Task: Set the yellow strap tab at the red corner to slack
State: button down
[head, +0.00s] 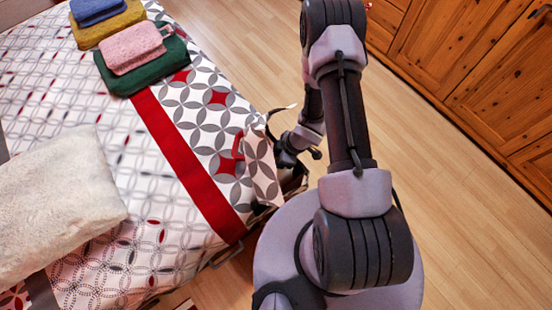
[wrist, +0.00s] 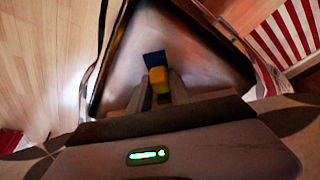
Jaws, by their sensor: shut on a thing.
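In the wrist view the yellow strap tab (wrist: 158,75) stands between my gripper's fingertips (wrist: 159,90), with a dark blue piece (wrist: 153,59) just behind it. My gripper is shut on the tab. Behind them is a pale, triangular panel (wrist: 190,55) with dark edges. The tab is hidden there by the flap and my arm. I cannot tell the strap's setting.
The bed (head: 165,190) fills the left, with a fluffy cream pillow (head: 60,195) and folded towels (head: 130,50) on it. A wooden cabinet (head: 470,80) stands at the upper right. Bare wooden floor (head: 470,220) lies between.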

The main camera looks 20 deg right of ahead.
jog(key=shift+a, duration=0.1)
dwell(0.3)
jog(key=shift+w+a, duration=0.35)
jog(key=shift+a, duration=0.25)
jog(key=shift+w+a, duration=0.3)
jog(key=shift+a, duration=0.25)
jog(key=c, duration=1.2)
grip_release()
jog(key=p+v, duration=0.9)
jog(key=v, duration=0.8)
jog(key=shift+r, duration=0.2)
jog(key=shift+s+d, duration=0.1)
jog(key=shift+c, duration=0.3)
